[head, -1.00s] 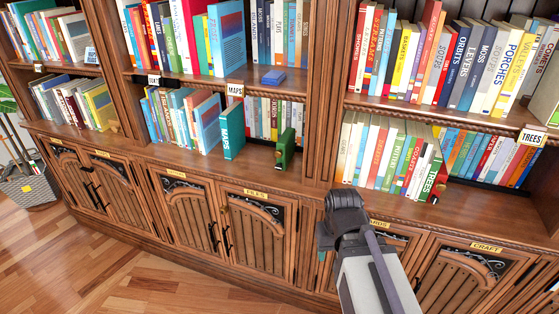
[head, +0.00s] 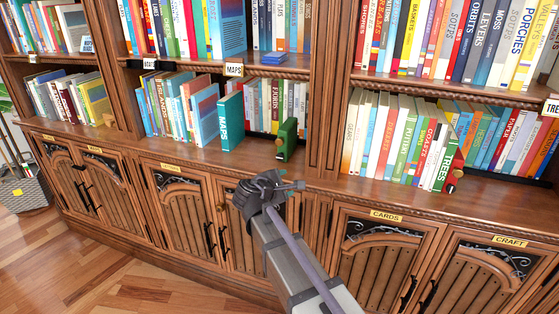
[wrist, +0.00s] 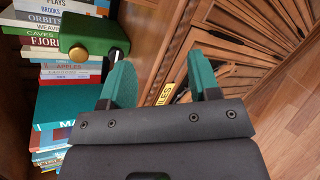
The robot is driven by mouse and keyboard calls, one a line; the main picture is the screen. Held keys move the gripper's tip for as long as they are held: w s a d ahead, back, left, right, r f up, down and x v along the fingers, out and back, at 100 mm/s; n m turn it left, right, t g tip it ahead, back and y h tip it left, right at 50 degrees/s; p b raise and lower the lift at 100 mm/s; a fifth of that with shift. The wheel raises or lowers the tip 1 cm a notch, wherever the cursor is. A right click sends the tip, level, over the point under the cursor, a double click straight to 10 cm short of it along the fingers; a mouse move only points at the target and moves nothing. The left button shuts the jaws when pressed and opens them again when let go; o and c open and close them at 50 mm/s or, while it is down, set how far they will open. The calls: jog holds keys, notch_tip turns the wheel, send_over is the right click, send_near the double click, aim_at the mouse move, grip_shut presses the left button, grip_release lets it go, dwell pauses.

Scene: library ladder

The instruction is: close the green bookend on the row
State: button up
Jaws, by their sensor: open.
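The green bookend (head: 287,140), with a brass knob, stands upright on the lower middle shelf in the head view. A gap separates it from the teal MAPS book (head: 231,121) at the right end of the front row of books (head: 185,112). In the sideways wrist view, the bookend (wrist: 72,40) and its knob are at upper left, beyond the left finger, and the MAPS book (wrist: 62,103) is below it. My gripper (wrist: 163,80) is open and empty, its two teal fingers apart. In the head view it is below and in front of the bookend, before the cabinet doors.
More books (head: 290,105) stand at the back of the shelf behind the bookend. A wooden upright (head: 326,100) rises to its right, followed by the row ending in the TREES book (head: 446,166). The shelf ledge and cabinet doors (head: 185,215) lie below. Floor is clear at lower left.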

aim_at(279, 142)
jog(key=w+a+r+n+t+y, duration=0.1)
jog(key=w+a+r+n+t, duration=0.45)
jog(key=n, duration=0.75)
jog(key=x, duration=0.7)
jog(key=r+x, duration=0.1)
jog(key=x, duration=0.3)
jog(key=shift+d+p, duration=0.4)
jog(key=shift+s, duration=0.1)
jog(key=shift+c, duration=0.5)
grip_shut()
